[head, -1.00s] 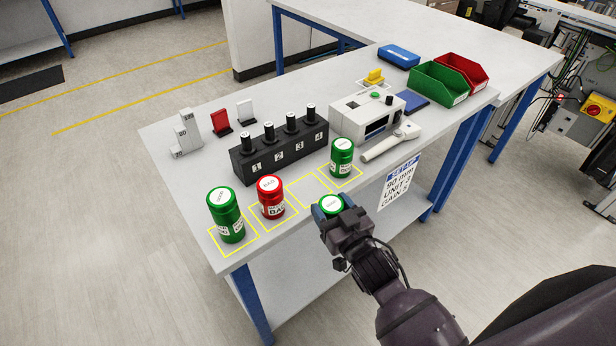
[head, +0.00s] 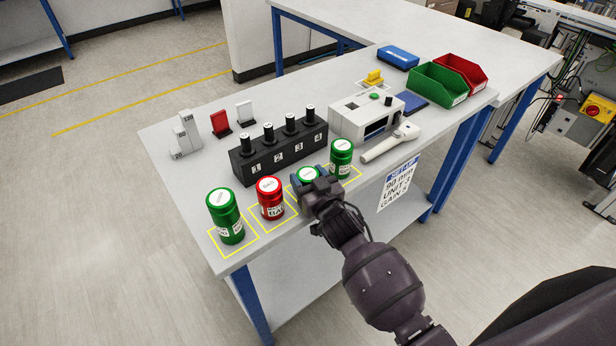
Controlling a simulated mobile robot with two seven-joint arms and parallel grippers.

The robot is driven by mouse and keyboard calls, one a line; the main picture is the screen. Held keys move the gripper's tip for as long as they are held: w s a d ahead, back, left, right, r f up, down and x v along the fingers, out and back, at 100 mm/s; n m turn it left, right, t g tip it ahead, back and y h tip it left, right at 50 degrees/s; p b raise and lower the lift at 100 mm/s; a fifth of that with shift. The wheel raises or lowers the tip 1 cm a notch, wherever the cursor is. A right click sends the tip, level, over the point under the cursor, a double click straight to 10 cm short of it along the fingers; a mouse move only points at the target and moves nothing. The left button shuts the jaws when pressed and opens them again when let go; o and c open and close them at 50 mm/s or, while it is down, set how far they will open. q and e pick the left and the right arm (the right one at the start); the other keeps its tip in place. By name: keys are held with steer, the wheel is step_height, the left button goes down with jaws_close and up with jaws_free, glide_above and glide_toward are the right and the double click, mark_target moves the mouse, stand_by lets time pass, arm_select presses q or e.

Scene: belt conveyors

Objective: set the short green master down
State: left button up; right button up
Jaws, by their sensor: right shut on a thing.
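My right gripper (head: 311,184) is shut on the short green master (head: 308,174), a green cylinder with a white label on top. It is over the third yellow-outlined square, between the red master (head: 270,198) and another green master (head: 341,158). My gripper hides its lower part, so I cannot tell whether it touches the table. A tall green master (head: 225,215) stands at the left end of the row. My left gripper is not in view.
Behind the row stands a black block (head: 279,152) with several numbered posts. A white instrument (head: 366,113) and a white handheld tool (head: 390,143) are close by on the right. The table's front edge (head: 268,252) is near.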

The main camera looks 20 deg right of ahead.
steer(key=o, duration=1.2)
steer(key=shift+c, duration=0.2)
steer(key=shift+r, duration=0.2)
steer(key=shift+s+f, duration=0.15)
steer(key=shift+s, duration=0.2)
steer(key=s+d, duration=0.2)
steer(key=s, duration=0.9)
steer(key=s+d+f+g+h, duration=0.3)
steer(key=s+d+f+g, duration=0.3)
steer(key=s+f, duration=0.6)
steer(key=s+d, duration=0.2)
steer(key=s, duration=0.1)
steer(key=shift+d+m, duration=0.35)
steer(key=shift+m, duration=0.05)
